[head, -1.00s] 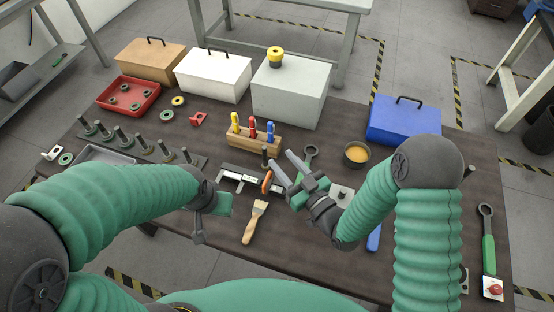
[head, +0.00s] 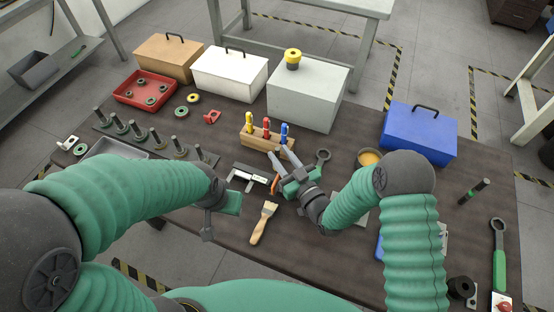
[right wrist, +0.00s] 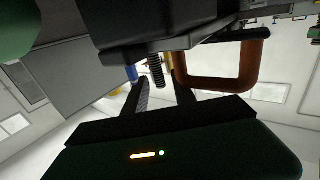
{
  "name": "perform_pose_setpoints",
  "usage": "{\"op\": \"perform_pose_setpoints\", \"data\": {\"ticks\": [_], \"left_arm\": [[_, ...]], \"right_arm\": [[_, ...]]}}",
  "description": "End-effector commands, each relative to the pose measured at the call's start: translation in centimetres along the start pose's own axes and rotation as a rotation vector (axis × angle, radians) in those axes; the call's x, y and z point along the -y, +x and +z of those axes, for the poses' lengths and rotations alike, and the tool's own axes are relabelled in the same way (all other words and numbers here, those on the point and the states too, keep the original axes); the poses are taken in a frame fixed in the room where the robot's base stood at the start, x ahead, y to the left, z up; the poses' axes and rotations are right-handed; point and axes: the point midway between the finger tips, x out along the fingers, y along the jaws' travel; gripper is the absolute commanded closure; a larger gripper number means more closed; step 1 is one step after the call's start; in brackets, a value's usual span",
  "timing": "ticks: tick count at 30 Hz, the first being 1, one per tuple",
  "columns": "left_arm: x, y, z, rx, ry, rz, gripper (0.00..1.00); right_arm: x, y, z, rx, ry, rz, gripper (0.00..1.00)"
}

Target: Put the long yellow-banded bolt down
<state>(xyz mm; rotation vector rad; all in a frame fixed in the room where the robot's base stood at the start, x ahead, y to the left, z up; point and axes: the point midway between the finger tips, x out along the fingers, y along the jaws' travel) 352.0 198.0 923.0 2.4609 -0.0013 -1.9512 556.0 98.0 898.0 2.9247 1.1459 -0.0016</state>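In the head view my right gripper (head: 278,154) reaches over the middle of the table, with its fingers spread and its tips just in front of the screwdriver block. In the right wrist view a dark threaded bolt end (right wrist: 157,72) shows between the two spread fingers (right wrist: 160,95); I cannot tell whether they touch it. No yellow band can be made out on it. In the head view my left gripper (head: 208,222) hangs near the table's front edge, left of the brush; its fingers are too unclear to tell whether they are open.
A wooden block (head: 258,145) with screwdrivers stands behind the right gripper. A caliper (head: 248,177) and a brush (head: 263,222) lie to its left. A bolt rack (head: 150,146) is at the left. Boxes line the back.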

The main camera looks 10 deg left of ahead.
Motion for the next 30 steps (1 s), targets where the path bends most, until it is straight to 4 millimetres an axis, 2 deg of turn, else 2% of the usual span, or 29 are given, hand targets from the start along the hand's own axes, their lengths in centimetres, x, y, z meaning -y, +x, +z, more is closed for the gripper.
{"op": "perform_pose_setpoints", "data": {"ticks": [1, 6, 7, 30], "left_arm": [[0.00, 0.00, 0.00, 0.000, 0.000, 0.000, 0.60], [0.00, 0.00, 0.00, 0.000, 0.000, 0.000, 0.60], [0.00, 0.00, 0.00, 0.000, 0.000, 0.000, 0.60], [0.00, 0.00, 0.00, 0.000, 0.000, 0.000, 0.60]], "right_arm": [[-0.02, -0.01, 0.00, 0.000, 0.000, 0.000, 0.76], [-0.02, -0.02, -0.01, 0.000, 0.000, 0.000, 0.98], [-0.02, -0.02, -0.01, 0.000, 0.000, 0.000, 1.00], [-0.01, -0.03, -0.02, 0.000, 0.000, 0.000, 1.00]]}}
